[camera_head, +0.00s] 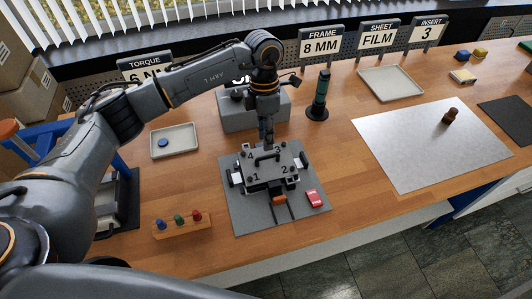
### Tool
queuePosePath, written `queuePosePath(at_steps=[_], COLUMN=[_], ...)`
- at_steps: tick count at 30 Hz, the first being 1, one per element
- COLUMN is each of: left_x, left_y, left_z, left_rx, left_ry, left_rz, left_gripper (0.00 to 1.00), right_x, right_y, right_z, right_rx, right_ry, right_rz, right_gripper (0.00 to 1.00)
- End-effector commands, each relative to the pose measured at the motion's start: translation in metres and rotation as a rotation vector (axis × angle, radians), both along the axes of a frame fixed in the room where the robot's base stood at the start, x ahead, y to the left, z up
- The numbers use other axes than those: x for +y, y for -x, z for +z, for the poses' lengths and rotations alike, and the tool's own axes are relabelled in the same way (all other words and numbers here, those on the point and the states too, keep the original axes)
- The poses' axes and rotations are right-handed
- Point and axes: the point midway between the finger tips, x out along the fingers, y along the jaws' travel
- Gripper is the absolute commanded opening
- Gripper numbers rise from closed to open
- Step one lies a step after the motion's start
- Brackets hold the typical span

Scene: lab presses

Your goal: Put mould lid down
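The mould lid (259,181) is a dark grey plate marked with numbers 1 to 4 at its corners and has a black bar handle (266,158) on top. It lies over the mould on a grey mat (240,215); whether it is fully seated cannot be told. My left gripper (268,143) points down at the far edge of the lid, just behind or above the handle. Its fingers look narrow and close together, and I cannot tell whether they touch or grip the handle. My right gripper is not in view.
A red block (312,198) lies on the mat. A grey block-like fixture (235,118) and a dark green cylinder (319,95) stand behind. A peg rack (180,227) and a tray (158,143) are left. A pale sheet (410,155) lies right; bare wood separates it from the mat.

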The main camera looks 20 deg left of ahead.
Motion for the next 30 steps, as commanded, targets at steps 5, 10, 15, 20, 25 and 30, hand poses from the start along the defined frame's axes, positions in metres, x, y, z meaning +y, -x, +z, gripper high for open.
queuePosePath(at_steps=[5, 10, 15, 20, 25, 30], left_x=[0.002, 0.004, 0.004, 0.004, 0.004, 0.004], left_y=[-0.006, -0.008, -0.008, -0.008, -0.008, -0.008], left_z=[0.031, 0.048, 0.053, 0.053, 0.052, 0.052], left_rx=[-0.003, 0.0, 0.001, 0.001, 0.001, 0.001], left_ry=[-0.001, -0.001, 0.0, 0.0, 0.0, 0.0], left_rz=[-0.001, 0.0, 0.0, 0.0, -0.001, -0.001], left_gripper=[0.33, 0.33, 0.33, 0.33, 0.33, 0.33], right_x=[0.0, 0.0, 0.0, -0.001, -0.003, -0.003], right_y=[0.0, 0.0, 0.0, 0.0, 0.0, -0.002], right_z=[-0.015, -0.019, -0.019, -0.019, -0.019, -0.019], right_rx=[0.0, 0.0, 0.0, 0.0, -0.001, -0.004], right_ry=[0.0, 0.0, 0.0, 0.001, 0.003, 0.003], right_rz=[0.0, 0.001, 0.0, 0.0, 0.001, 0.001], right_gripper=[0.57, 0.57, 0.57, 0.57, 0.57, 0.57])
